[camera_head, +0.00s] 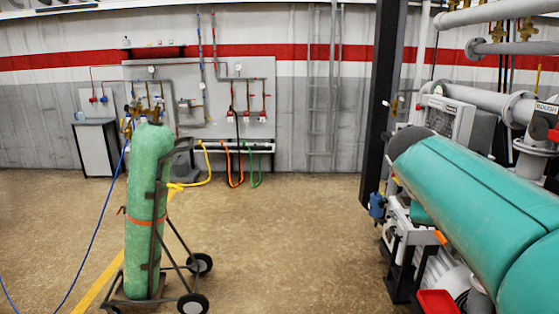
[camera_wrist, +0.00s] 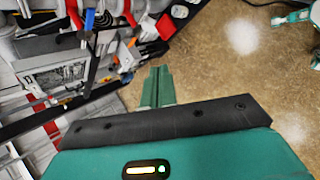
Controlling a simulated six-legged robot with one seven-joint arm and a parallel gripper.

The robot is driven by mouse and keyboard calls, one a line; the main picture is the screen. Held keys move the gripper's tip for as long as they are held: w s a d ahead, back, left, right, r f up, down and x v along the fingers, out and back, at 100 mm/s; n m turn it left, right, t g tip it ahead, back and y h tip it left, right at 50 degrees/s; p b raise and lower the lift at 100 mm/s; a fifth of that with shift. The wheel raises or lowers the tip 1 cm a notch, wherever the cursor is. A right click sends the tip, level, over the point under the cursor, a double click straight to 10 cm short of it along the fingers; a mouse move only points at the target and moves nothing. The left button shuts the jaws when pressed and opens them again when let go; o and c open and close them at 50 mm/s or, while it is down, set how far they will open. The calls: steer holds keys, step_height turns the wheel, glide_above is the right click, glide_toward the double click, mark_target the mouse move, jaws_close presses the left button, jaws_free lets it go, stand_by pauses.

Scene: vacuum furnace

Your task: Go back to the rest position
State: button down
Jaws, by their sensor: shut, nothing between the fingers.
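My gripper (camera_wrist: 158,72) shows in the wrist view as two green fingers beyond a black bar on the teal wrist body. The fingers are together, with nothing between them. Brown floor lies behind and to the right of them, and cluttered equipment (camera_wrist: 60,75) lies to the left. The fingers appear apart from everything around them. My gripper cannot be made out in the head view.
A green gas cylinder (camera_head: 147,190) stands strapped on a wheeled cart (camera_head: 172,262) at left. A wall panel (camera_head: 215,95) with gauges and hoses is behind. Grey pipes (camera_head: 490,97) and machinery fill the right. The floor (camera_head: 285,235) between is clear.

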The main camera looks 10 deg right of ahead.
steer(key=s+a+f+m+y, duration=0.2)
steer(key=s+a+f+m, duration=0.1)
steer(key=a, duration=0.5)
steer(key=s+a+f+m+t+y, duration=0.1)
steer(key=s+a+f+m+y, duration=0.2)
steer(key=s+a+f, duration=0.2)
steer(key=s+a+f+m+t+y, duration=0.1)
steer(key=s+a+f+m+y, duration=0.1)
steer(key=a+f, duration=0.5)
steer(key=s+a+m, duration=0.1)
steer(key=s+a, duration=0.1)
steer(key=a, duration=0.3)
steer(key=shift+y, duration=0.3)
steer(key=shift+d, duration=0.15)
